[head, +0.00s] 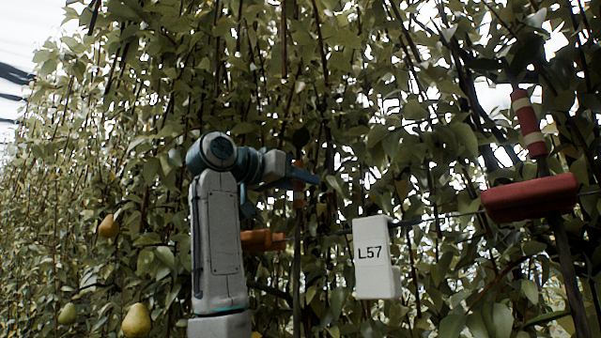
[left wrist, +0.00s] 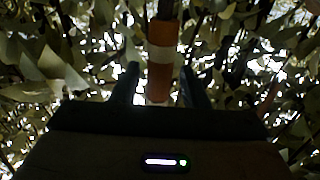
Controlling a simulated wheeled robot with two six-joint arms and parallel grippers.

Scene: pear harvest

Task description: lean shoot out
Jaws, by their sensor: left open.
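A thin upright shoot (head: 297,275) stands in front of the foliage, with an orange band (head: 298,185) near my left gripper. In the left wrist view the shoot carries an orange and white band (left wrist: 162,45) and stands between the two dark fingers. My left gripper (head: 308,180) is open around the shoot at the band; it also shows in the left wrist view (left wrist: 160,85). Gaps show on both sides of the shoot, and I cannot tell whether a finger touches it. An orange block (head: 263,240) sits lower, beside the shoot. My right gripper is not in view.
A white box marked L57 (head: 375,260) hangs right of the shoot. A red bar (head: 528,198) and a red-and-white banded post (head: 528,120) stand farther right. Pears hang at the left (head: 136,320), (head: 108,227). Dense leaves fill the background.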

